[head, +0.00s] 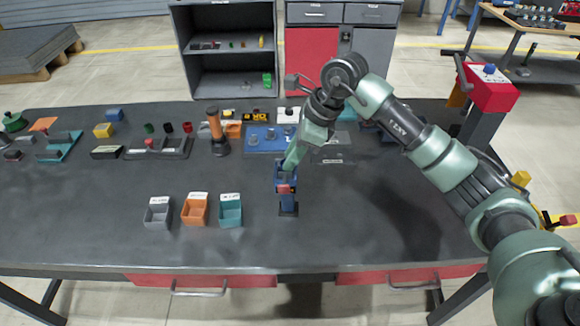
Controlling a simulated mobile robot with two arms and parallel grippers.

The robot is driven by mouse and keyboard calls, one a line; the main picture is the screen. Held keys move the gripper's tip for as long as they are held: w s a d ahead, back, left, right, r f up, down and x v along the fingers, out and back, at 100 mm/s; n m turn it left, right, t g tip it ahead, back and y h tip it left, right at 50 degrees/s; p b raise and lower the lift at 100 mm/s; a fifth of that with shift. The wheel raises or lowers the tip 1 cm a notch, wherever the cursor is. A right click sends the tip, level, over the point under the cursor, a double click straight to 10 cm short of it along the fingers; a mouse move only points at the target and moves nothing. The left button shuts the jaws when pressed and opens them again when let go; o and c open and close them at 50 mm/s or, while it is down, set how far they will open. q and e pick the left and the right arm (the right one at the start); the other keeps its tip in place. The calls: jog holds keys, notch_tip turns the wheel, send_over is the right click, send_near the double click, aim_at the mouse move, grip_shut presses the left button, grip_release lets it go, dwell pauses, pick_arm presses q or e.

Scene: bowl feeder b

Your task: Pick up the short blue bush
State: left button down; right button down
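My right gripper (291,160) points down over the middle of the table, at the top of a small blue stand (288,200). Its fingertips are small and partly hidden by its own body, so I cannot tell whether it is open or shut, or whether it touches the stand. I cannot pick out the short blue bush with certainty. A blue tray or plate (257,146) with small grey parts on it lies just behind and left of the gripper. My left gripper is not in view.
Grey, orange (195,211) and teal (231,213) open bins stand at the front left of the dark table (120,220). Fixtures and small coloured parts line the back. A red box on a post (489,88) stands at right. The front right tabletop is clear.

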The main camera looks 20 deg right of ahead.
jog(key=shift+s+f, duration=0.25)
jog(key=shift+f, duration=0.3)
jog(key=shift+s+f, duration=0.2)
jog(key=shift+f, duration=0.3)
jog(key=shift+w+r, duration=0.2)
jog(key=shift+r, duration=0.3)
notch_tip(320, 180, up, 19)
jog(key=b, duration=0.3)
jog(key=shift+w, duration=0.35)
